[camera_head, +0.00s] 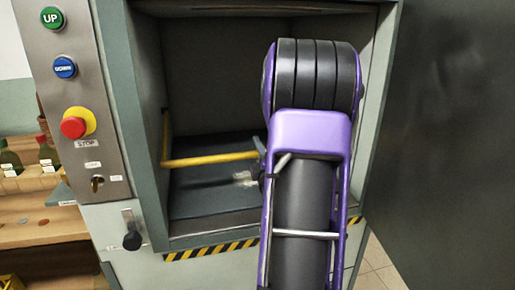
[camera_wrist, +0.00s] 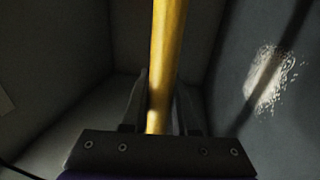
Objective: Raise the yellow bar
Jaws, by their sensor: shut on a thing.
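The yellow bar (camera_head: 212,159) runs across the opening of a grey cabinet, low and a little above its floor. Its left end meets a yellow side piece on the cabinet's left wall. My arm hides its right part. In the wrist view the bar (camera_wrist: 166,60) passes lengthwise between the two dark fingers of my gripper (camera_wrist: 160,105), which is shut on it. In the head view only a small part of my gripper (camera_head: 261,150) shows beside my purple arm.
The cabinet floor (camera_head: 205,198) has a pale shiny patch (camera_head: 244,177). A panel on the left carries a green UP button (camera_head: 52,17), a blue button (camera_head: 64,67) and a red stop knob (camera_head: 74,127). A dark door (camera_head: 450,120) stands at the right. Shelves with bottles (camera_head: 48,153) stand far left.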

